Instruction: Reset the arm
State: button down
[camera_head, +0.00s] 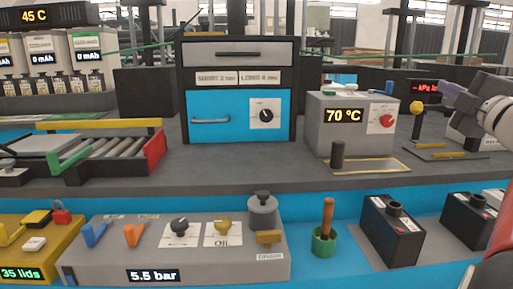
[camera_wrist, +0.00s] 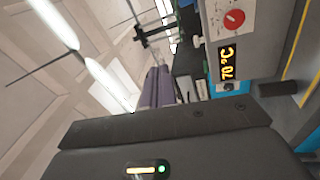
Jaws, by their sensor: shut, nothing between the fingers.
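My gripper (camera_head: 447,88) is at the right edge of the head view, raised above the bench, with its purple-grey fingers pointing left. In the wrist view the two purple fingers (camera_wrist: 157,78) lie side by side, shut, with nothing seen between them. My white arm link shows behind the gripper at the right edge of the head view. The grey box with the 70 °C display (camera_head: 345,127) stands to the left of the gripper, apart from it. This box also shows tilted in the wrist view (camera_wrist: 246,22).
A blue-fronted cabinet (camera_head: 205,102) stands at the back centre. A roller rack (camera_head: 155,153) is on the left. A control panel (camera_head: 80,270) with levers, a green cup (camera_head: 324,245) and black batteries (camera_head: 390,237) are in front. Bare bench (camera_head: 235,170) lies before the cabinet.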

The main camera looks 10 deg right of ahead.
jog(key=s+a+f+m+g+h, duration=0.2)
jog(key=a+f+m+g+h, duration=0.15)
jog(key=a+f+m, duration=0.55)
jog(key=s+a+f+m+g+h, duration=0.2)
jog(key=a+f+m+g, duration=0.2)
jog(key=a+f+m, duration=0.5)
jog(key=s+a+f+g+y, duration=0.2)
jog(key=s+a+f+g, duration=0.1)
jog(key=s+a+f, duration=0.4)
jog(key=s+a+f+n+g+y, duration=0.1)
jog(key=s+a+f+g+y, duration=0.2)
jog(key=s+a+f, duration=0.4)
notch_tip(320, 180, down, 4)
jog(key=shift+s+a+f+n+g, duration=0.15)
jog(key=shift+s+n+g, duration=0.15)
jog(key=shift+g, duration=0.35)
jog(key=shift+w+y, duration=0.1)
jog(key=shift+y, duration=0.15)
